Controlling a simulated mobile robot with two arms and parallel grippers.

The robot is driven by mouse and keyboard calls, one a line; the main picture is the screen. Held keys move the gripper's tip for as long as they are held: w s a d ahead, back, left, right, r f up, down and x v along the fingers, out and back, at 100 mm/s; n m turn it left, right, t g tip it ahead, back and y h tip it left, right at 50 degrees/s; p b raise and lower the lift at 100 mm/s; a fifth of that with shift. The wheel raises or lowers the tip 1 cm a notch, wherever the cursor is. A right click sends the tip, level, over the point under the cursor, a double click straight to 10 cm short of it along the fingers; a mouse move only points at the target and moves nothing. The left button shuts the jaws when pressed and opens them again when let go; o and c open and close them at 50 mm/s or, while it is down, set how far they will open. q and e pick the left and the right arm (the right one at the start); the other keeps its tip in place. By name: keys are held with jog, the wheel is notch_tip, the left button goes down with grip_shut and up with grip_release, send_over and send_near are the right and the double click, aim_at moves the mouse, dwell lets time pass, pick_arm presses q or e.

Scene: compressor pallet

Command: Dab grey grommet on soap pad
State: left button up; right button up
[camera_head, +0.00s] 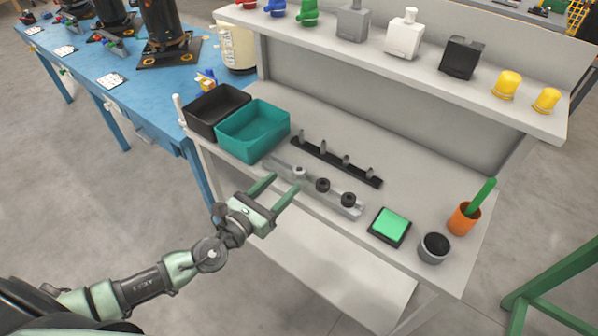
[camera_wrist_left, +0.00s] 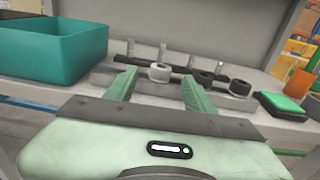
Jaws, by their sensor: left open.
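The grey grommet (camera_head: 299,172) sits at the left end of a grey rail (camera_head: 332,198) that also bears two black grommets. In the left wrist view the grey grommet (camera_wrist_left: 160,72) shows beyond and between my fingertips. My left gripper (camera_head: 284,182) is open and empty, at the shelf's front edge, its fingers pointing toward the grey grommet. Its fingers also show in the left wrist view (camera_wrist_left: 158,82). The soap pad (camera_head: 391,224), a green square in a black tray, lies right of the rail; it also shows in the left wrist view (camera_wrist_left: 281,103). My right gripper is not in view.
A teal bin (camera_head: 253,131) and a black bin (camera_head: 217,110) stand at the left. A black rail with pegs (camera_head: 335,161) lies behind the grey rail. A dark round pot (camera_head: 434,248) and an orange cup (camera_head: 463,219) stand right of the pad. An upper shelf (camera_head: 420,72) overhangs the back.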

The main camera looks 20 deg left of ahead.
aim_at(295, 174)
pick_arm(q)
jog(key=p+x, duration=0.1)
jog(key=x, duration=0.6)
jog(key=shift+w+d, duration=0.2)
jog(key=shift+w, duration=0.1)
grip_shut()
